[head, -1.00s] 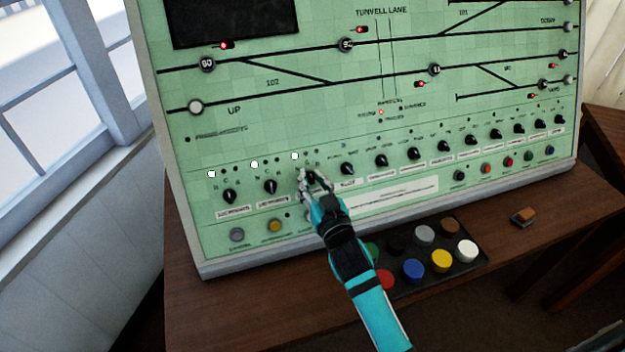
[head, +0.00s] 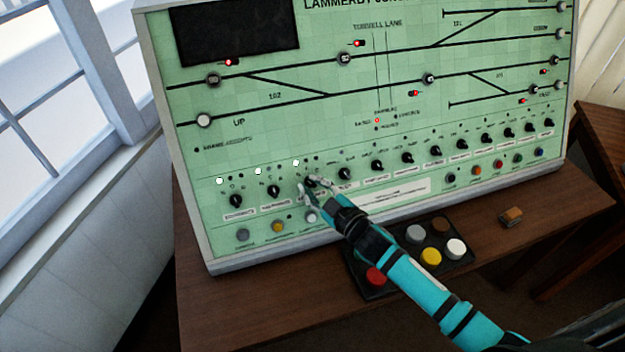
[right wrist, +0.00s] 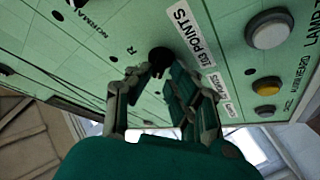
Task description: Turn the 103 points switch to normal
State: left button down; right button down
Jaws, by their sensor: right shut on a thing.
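The 103 points switch is a black rotary knob (right wrist: 160,58) on the green panel, beside its white "103 POINTS" label (right wrist: 191,38) in the right wrist view. My right gripper (head: 309,188) is at this knob, third from the left in the switch row in the head view. In the right wrist view its fingers (right wrist: 158,76) are closed around the knob. The fingers hide much of the knob, so its exact pointing direction is unclear. A white lamp (head: 295,162) is lit above it, the leftmost of its small group. My left gripper is not in view.
Other black knobs stand close on both sides, such as the second switch (head: 274,191) and the first switch (head: 236,201). Push buttons (head: 278,227) line the panel below. A tray of coloured caps (head: 378,293) lies on the wooden desk (head: 235,310) under my arm.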

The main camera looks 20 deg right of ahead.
jog(key=shift+w+d+r+n+y+p, duration=0.1)
jog(key=shift+d+r+n+y+p, duration=0.05)
jog(key=shift+r+n+p, duration=0.15)
jog(key=shift+w+d+r+n+y+p, duration=0.1)
jog(key=shift+r+n+y, duration=0.1)
jog(key=shift+n, duration=0.2)
jog(key=shift+g, duration=0.3)
jog(key=c, duration=1.5)
grip_release()
jog(key=shift+f, duration=0.1)
jog(key=shift+o, duration=0.7)
jog(key=shift+s+a+f, duration=0.15)
jog(key=shift+f, duration=0.1)
jog(key=v, duration=1.1)
jog(key=shift+s, duration=0.35)
jog(key=shift+r, duration=0.1)
